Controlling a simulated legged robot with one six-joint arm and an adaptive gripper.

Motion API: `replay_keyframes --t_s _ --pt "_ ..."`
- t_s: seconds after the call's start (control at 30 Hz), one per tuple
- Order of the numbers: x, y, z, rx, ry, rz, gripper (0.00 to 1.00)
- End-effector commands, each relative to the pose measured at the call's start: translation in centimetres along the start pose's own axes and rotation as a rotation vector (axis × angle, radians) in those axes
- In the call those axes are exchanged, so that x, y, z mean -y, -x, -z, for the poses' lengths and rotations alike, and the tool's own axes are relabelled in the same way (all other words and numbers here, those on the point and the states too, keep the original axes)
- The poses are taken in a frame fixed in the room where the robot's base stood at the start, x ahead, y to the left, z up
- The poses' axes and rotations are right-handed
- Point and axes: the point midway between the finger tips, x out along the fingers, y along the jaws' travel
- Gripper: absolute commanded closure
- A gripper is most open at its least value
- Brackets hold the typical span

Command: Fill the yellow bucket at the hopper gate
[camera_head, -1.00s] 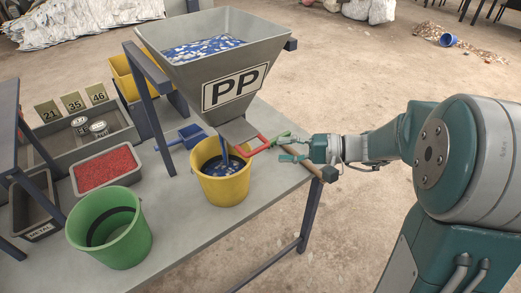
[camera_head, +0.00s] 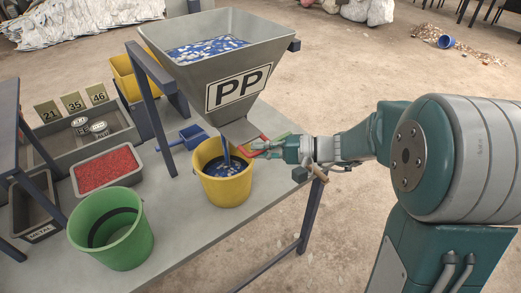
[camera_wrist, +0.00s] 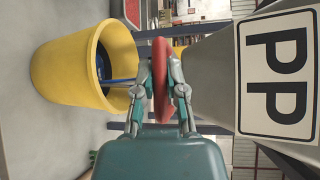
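The yellow bucket (camera_head: 222,190) stands upright on the table under the hopper, with blue and white flakes inside. A blue stream runs from the hopper's spout (camera_head: 240,132) into it. The grey hopper (camera_head: 225,60) is marked PP and holds blue and white flakes. My gripper (camera_head: 262,148) is at the red gate handle, just right of the bucket's rim. In the wrist view, its fingers (camera_wrist: 162,80) close on both sides of the red handle (camera_wrist: 161,104) and appear to touch it. The bucket (camera_wrist: 75,66) lies left of them there, its inside partly hidden.
A green bucket (camera_head: 112,246), a tray of red pellets (camera_head: 106,185) and a blue scoop (camera_head: 190,137) share the table. A dark METAL tray (camera_head: 38,232) is at far left. A dark frame post (camera_head: 153,108) stands beside the hopper.

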Motion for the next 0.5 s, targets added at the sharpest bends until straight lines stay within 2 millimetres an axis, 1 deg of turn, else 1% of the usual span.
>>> replay_keyframes --t_s 0.13,0.33,0.5 --pt "-0.2 -0.4 0.1 0.007 -0.005 -0.005 1.0" --pt "0.2 -2.1 1.9 0.006 -0.004 -0.005 1.0" --pt "0.3 -2.2 2.1 0.002 -0.005 -0.005 1.0"
